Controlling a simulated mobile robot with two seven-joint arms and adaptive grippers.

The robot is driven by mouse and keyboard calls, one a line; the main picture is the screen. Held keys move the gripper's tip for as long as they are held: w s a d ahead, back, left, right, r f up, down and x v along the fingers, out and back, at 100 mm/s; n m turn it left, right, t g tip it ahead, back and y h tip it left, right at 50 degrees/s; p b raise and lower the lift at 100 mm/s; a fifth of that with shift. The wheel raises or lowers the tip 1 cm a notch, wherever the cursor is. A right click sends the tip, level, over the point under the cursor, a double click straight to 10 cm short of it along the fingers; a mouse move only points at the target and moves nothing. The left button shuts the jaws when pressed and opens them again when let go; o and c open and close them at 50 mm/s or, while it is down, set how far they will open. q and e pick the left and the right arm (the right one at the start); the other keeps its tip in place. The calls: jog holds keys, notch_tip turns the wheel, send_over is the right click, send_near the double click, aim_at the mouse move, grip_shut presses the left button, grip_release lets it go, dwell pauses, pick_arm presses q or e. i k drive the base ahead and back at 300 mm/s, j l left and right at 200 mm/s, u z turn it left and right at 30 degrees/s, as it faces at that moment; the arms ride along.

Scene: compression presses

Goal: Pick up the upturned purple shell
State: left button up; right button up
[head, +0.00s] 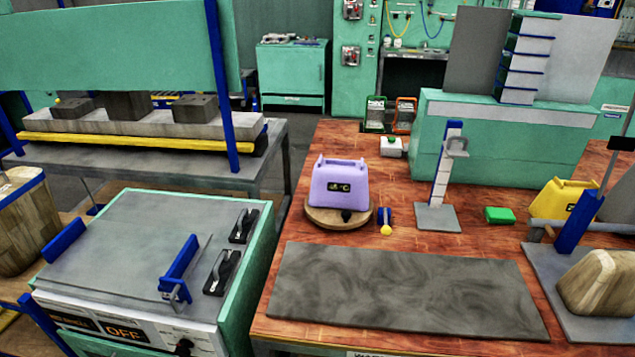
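Neither of my grippers shows in the head view.
A grey mat (400,287) lies empty in front of the shell. A blue and yellow tool (385,222), an upright gauge stand (438,208) and a green block (499,215) are to its right. A yellow housing (562,202) stands farther right.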

aim_at(336, 184)
jog(key=j+z, duration=0.25)
jog(key=z, duration=0.25)
jog(key=i+j+z, duration=0.1)
jog(key=j+z, duration=0.2)
jog(key=z, duration=0.2)
jog(key=j+z, duration=0.25)
jog(key=z, duration=0.2)
